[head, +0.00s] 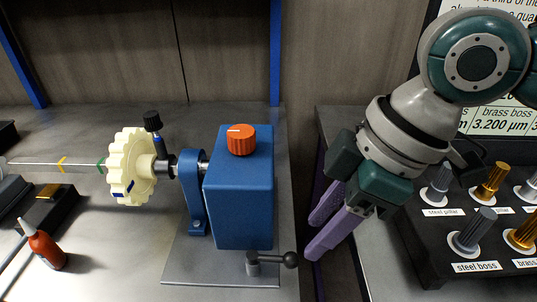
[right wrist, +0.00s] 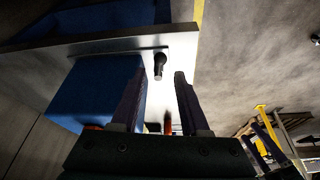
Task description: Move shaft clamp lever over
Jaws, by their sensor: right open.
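A short lever with a black ball end (head: 289,260) sits on a grey pivot at the front right corner of the blue machine's base plate. Its arm points right. It also shows in the right wrist view (right wrist: 160,66), beyond and between the fingertips. My right gripper (head: 314,236) has purple fingers, open and empty, just right of and a little above the lever in the head view, apart from it. The blue housing (head: 240,200) carries an orange knob (head: 241,140). A cream scalloped wheel (head: 133,168) is on the shaft at left. My left gripper is out of view.
A black rack (head: 432,269) of steel and brass bosses and pillars stands at right, near my right arm. A red bottle (head: 46,250) stands at front left. A gap separates the two grey benches. The bench front between bottle and base plate is clear.

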